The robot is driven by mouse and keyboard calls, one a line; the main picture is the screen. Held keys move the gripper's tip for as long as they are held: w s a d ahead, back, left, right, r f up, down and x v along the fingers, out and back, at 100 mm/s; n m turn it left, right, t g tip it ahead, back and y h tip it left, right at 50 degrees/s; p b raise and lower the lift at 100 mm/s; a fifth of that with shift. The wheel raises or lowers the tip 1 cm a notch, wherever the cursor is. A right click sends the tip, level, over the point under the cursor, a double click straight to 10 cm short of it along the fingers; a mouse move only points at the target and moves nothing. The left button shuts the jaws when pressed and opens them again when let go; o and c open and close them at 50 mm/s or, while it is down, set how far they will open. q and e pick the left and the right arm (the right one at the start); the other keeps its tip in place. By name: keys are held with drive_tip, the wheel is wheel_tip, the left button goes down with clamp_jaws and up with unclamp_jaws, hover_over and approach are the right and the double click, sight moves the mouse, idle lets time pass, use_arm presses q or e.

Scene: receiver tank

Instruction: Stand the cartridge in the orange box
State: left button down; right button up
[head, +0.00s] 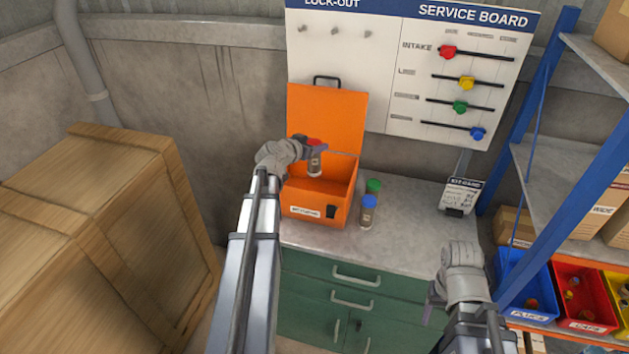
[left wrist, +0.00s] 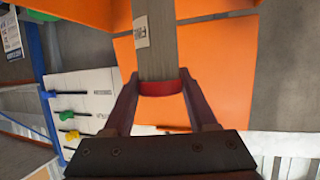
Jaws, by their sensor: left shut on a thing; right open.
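The cartridge (head: 315,166) has a grey body and a red cap. My left gripper (head: 312,147) is shut on it near the cap and holds it roughly upright above the open orange box (head: 336,204). Its lower end appears just over or inside the box opening; I cannot tell the exact height. In the left wrist view the grey cartridge (left wrist: 158,40), with a small label, points away from the fingers (left wrist: 162,90), with orange box panels behind it. My right gripper (head: 431,302) is open and empty in front of the green cabinet.
The box lid (head: 325,115) stands open at the back. A green-capped cartridge (head: 373,186) and a blue-capped cartridge (head: 368,212) stand right of the box on the grey worktop (head: 410,235). A kit card (head: 461,195) stands farther right. A wooden crate (head: 95,230) is at left.

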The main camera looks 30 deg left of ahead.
sight(310, 171)
use_arm(q)
wheel_tip(310, 171, down, 5)
drive_tip(key=b, duration=0.4)
drive_tip(key=shift+f, duration=0.15)
drive_tip(key=shift+f+b, duration=0.1)
drive_tip(key=shift+b, duration=0.25)
wheel_tip(310, 171, down, 4)
drive_tip(key=b, duration=0.3)
drive_tip(key=shift+r, duration=0.25)
drive_tip(key=shift+f+b, duration=0.65)
drive_tip(key=shift+b, duration=0.25)
drive_tip(key=shift+c, duration=1)
unclamp_jaws()
drive_tip(key=shift+r, duration=0.1)
